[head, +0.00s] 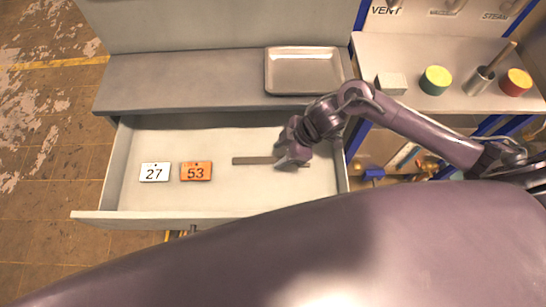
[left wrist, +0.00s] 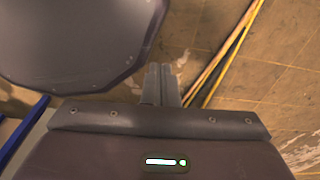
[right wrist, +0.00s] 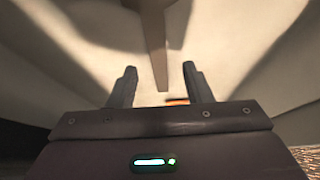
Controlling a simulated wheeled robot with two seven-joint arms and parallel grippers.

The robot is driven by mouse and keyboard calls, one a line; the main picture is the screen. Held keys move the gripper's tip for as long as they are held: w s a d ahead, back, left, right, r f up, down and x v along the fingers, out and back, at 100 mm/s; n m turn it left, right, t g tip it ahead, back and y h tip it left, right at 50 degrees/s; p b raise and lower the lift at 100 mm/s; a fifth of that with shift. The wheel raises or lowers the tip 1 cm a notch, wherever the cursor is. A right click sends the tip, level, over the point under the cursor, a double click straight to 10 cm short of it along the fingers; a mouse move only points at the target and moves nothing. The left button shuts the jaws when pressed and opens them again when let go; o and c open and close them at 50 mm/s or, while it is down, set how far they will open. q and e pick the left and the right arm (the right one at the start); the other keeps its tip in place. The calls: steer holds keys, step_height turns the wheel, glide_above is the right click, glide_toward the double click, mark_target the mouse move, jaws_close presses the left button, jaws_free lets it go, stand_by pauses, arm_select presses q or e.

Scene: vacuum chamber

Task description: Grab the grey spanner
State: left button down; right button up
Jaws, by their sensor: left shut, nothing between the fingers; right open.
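The grey spanner (head: 252,160) is a long, flat, dark grey bar lying left to right on the floor of the open drawer. My right gripper (head: 286,164) is over its right part and hides some of it; a short piece shows to the right of the gripper. In the right wrist view, the spanner (right wrist: 153,40) runs down from the top edge and ends in line with the gap between the open fingers (right wrist: 160,72). I cannot tell how far above it they are. My left gripper (left wrist: 161,68) is shut and empty, outside the head view.
The drawer (head: 225,205) also holds a white tag marked 27 (head: 155,172) and an orange tag marked 53 (head: 196,171). A metal tray (head: 303,72) sits on the counter behind. A grey block (head: 391,83), two coloured cylinders and a metal cup (head: 478,83) stand at the right.

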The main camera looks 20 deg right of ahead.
mark_target(271, 160)
steer(key=shift+x, duration=1.45)
steer(key=shift+w, duration=0.1)
jaws_close()
steer(key=shift+r, duration=0.15)
